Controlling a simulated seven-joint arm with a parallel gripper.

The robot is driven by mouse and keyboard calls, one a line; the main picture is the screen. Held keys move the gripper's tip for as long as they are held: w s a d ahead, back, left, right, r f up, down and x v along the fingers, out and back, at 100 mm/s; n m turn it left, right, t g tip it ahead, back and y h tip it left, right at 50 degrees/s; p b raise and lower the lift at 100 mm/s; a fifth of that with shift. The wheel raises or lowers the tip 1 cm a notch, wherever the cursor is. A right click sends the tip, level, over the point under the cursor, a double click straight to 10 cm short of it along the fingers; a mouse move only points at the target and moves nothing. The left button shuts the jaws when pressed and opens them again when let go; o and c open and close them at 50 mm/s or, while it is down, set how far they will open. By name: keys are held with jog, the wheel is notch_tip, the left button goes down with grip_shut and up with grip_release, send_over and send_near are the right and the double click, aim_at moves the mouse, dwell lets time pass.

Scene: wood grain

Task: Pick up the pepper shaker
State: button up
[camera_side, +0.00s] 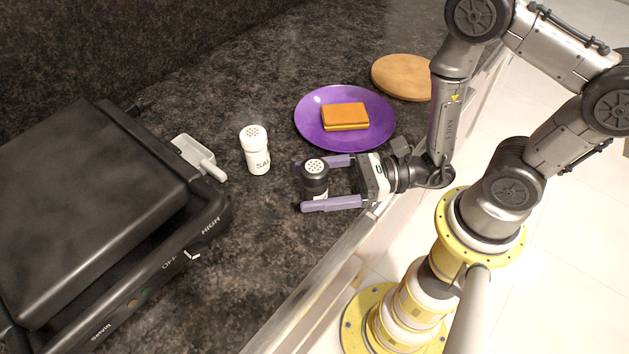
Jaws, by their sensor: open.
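The pepper shaker (316,181) is black with a white perforated top and stands upright on the dark counter near its front edge. My gripper (304,186) is open and held low and level, reaching in from the right. Its two purple fingers lie on either side of the pepper shaker, one behind and one in front. Whether either finger touches it, I cannot tell. The lower part of the shaker is partly hidden by the front finger.
A white salt shaker (256,153) stands to the left. A purple plate (311,115) with a sandwich-like item (345,116) lies behind my gripper. A round wooden board (402,77) is farther back. A black grill (100,210) with a white-handled tool (199,158) beside it fills the left.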

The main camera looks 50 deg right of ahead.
grip_shut()
dwell(0.3)
jog(key=shift+r, duration=0.15)
jog(key=shift+r, duration=5.85)
jog(key=shift+r, duration=0.1)
jog(key=shift+r, duration=1.2)
jog(key=shift+r, duration=1.25)
